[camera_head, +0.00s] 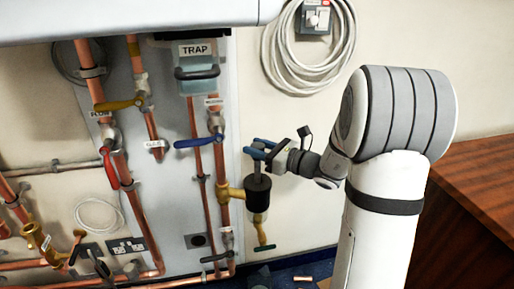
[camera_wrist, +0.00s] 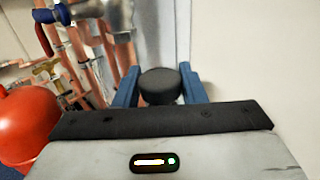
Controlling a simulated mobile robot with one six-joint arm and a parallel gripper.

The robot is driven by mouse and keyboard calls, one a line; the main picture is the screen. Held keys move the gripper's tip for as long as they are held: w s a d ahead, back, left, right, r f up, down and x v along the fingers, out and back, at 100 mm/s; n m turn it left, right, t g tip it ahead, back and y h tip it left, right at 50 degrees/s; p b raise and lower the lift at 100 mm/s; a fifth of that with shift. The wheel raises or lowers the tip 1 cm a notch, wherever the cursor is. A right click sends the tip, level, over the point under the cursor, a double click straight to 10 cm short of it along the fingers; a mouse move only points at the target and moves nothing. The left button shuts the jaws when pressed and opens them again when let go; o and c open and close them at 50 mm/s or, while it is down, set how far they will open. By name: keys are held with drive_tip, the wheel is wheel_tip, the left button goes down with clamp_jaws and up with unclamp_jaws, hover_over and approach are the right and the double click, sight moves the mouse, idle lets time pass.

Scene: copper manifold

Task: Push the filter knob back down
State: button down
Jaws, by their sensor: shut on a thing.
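The filter (camera_head: 257,196) is a black cylinder with a brass body, joined to a vertical copper pipe at the right edge of the grey panel. Its round black knob (camera_wrist: 160,86) sits between my gripper's blue fingers in the wrist view. My gripper (camera_head: 261,150) reaches in from the right in the head view and is shut on the knob from the side. A short grey stem shows between the fingers and the black cylinder. The underside of the knob is hidden in the wrist view.
A blue-handled valve (camera_head: 199,142) is just left of my gripper, and a yellow-handled one (camera_head: 119,104) is farther left. The clear TRAP box (camera_head: 198,72) hangs above. A brass lever (camera_head: 264,248) is below the filter. A wooden cabinet (camera_head: 478,190) stands at right. A red rounded vessel (camera_wrist: 28,122) is at left.

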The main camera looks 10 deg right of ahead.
sight(258, 181)
wheel_tip(258, 181, down, 9)
drive_tip(key=b, duration=0.4)
drive_tip(key=shift+r+b, duration=0.15)
drive_tip(key=shift+b, duration=0.15)
drive_tip(key=c, duration=1.3)
unclamp_jaws()
drive_tip(key=o, duration=0.4)
drive_tip(key=p+v, duration=0.2)
drive_tip(key=v, duration=0.5)
drive_tip(key=shift+s+d, duration=0.3)
drive_tip(key=shift+s, duration=0.1)
